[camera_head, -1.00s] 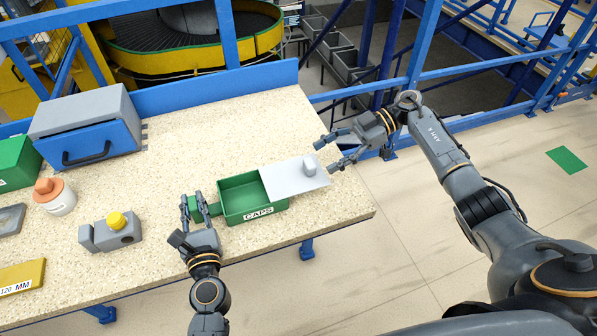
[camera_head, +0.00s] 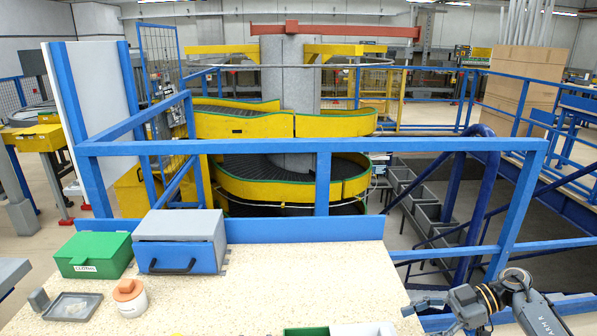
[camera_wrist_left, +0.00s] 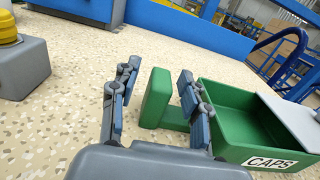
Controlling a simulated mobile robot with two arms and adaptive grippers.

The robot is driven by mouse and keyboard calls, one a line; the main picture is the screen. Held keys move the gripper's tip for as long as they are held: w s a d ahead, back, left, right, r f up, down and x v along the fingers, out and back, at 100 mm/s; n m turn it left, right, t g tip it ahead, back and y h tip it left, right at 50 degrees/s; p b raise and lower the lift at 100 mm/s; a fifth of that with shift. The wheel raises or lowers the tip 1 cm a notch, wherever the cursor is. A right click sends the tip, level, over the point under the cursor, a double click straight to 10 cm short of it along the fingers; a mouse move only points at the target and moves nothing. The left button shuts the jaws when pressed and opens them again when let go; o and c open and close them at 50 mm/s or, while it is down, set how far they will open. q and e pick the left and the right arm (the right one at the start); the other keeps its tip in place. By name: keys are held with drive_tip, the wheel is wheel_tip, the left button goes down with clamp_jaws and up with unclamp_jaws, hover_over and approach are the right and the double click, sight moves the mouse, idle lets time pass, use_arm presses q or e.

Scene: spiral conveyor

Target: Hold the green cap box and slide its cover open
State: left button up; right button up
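The green cap box (camera_wrist_left: 240,118), labelled "CAPS", stands on the speckled table. Its grey cover (camera_wrist_left: 290,118) is slid partly to the right, so the box is open on its left side. In the head view only the far edges of the box (camera_head: 305,331) and cover (camera_head: 363,329) show at the bottom. My left gripper (camera_wrist_left: 158,88) is open, with its fingers on either side of the box's green handle (camera_wrist_left: 156,97); a gap shows beside the left finger. My right gripper (camera_head: 422,308) looks open and empty, right of the cover; its lower part is cut off.
Blue railing (camera_head: 320,146) runs behind the table.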

use_arm(q)
drive_tip(key=s, duration=1.2)
drive_tip(key=shift+f, duration=0.1)
